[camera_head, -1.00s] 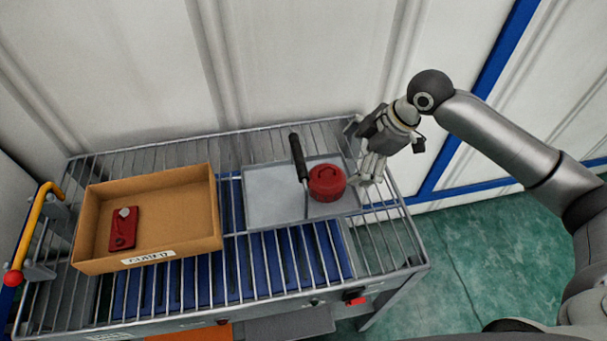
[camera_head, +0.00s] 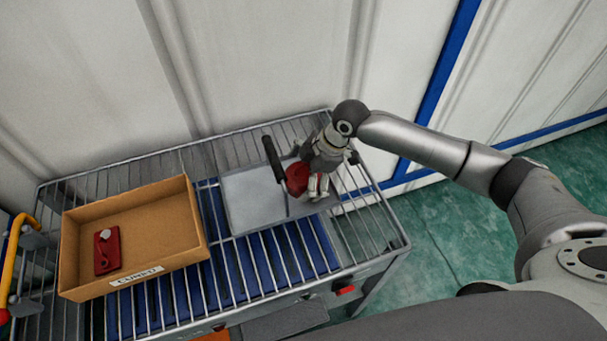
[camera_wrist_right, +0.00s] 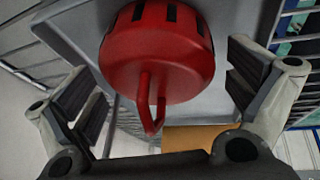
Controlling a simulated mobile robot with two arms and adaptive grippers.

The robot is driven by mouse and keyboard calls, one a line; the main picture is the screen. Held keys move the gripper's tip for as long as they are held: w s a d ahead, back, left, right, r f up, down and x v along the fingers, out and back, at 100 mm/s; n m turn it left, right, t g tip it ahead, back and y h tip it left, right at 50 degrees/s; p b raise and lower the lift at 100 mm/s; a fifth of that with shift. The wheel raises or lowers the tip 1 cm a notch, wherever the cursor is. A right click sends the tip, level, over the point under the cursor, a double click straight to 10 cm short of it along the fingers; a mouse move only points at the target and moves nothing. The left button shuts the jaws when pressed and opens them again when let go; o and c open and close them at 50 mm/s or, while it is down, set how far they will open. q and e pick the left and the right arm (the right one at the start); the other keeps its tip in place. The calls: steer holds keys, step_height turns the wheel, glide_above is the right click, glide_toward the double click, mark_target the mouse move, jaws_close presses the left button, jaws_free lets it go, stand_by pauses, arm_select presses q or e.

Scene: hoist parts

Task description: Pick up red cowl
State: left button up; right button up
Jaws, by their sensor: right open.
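The red cowl (camera_head: 296,178) is a round red part with a loop handle, on the grey tray (camera_head: 250,206) on the wire-rack table. My right gripper (camera_head: 318,186) is at the tray's right side, next to the cowl, and partly covers it in the head view. In the right wrist view the cowl (camera_wrist_right: 158,55) fills the upper middle, its loop handle pointing toward the palm. The two finger pads of the right gripper (camera_wrist_right: 165,100) stand apart on either side, with visible gaps to the cowl. My left gripper is not in view.
A black-handled tool (camera_head: 273,158) lies on the tray just left of the cowl. A cardboard box (camera_head: 160,222) with a red part (camera_head: 107,250) inside stands on the left of the rack. A wall rises close behind the table.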

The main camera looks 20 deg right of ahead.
steer(key=shift+f, duration=0.2)
steer(key=c, duration=0.9)
steer(key=shift+c, duration=0.5)
steer(key=shift+r, duration=0.2)
